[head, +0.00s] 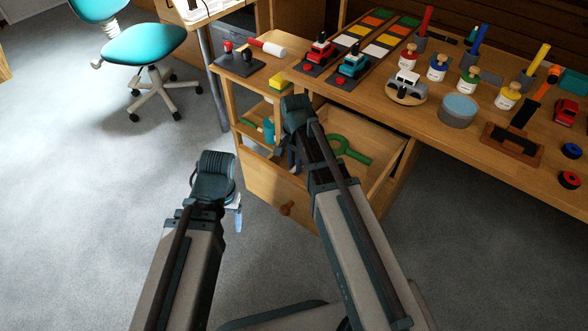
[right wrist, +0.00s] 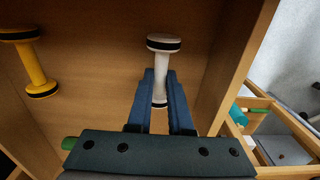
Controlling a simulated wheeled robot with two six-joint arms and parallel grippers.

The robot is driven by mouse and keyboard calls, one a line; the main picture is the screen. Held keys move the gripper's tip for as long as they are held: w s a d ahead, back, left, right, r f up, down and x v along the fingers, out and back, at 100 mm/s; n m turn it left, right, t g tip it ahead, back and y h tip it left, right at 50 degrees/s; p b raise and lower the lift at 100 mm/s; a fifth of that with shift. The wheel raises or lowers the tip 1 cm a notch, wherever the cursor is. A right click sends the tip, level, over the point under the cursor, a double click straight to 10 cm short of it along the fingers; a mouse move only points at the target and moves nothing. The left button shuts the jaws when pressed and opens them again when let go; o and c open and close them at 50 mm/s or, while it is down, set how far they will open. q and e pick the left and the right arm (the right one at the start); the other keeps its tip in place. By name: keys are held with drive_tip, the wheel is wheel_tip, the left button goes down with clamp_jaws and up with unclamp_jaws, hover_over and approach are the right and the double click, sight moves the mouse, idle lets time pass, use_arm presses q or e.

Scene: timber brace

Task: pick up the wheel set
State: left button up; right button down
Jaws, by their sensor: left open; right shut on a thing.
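A white wheel set (right wrist: 162,68), an axle with a dark-banded wheel at each end, is between the blue fingers of my right gripper (right wrist: 161,100) in the right wrist view. My right gripper (head: 291,157) is shut on its axle, inside or just over the open drawer (head: 395,168) in the head view. My arm hides the wheel set there. A yellow wheel set (right wrist: 33,66) lies on the wooden floor to the left in the right wrist view. My left gripper (head: 238,214) is open and empty, in front of the drawer unit and above the grey floor.
A green tool (head: 350,150) lies in the drawer. The bench above holds toy cars, a grey round tin (head: 458,110), paint jars and a brush block (head: 513,144). A side shelf (head: 228,85) stands to the left, then a teal chair (head: 145,45). Floor at left is clear.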

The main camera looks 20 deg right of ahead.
wheel_tip(320, 180, up, 10)
drive_tip(key=p, duration=1)
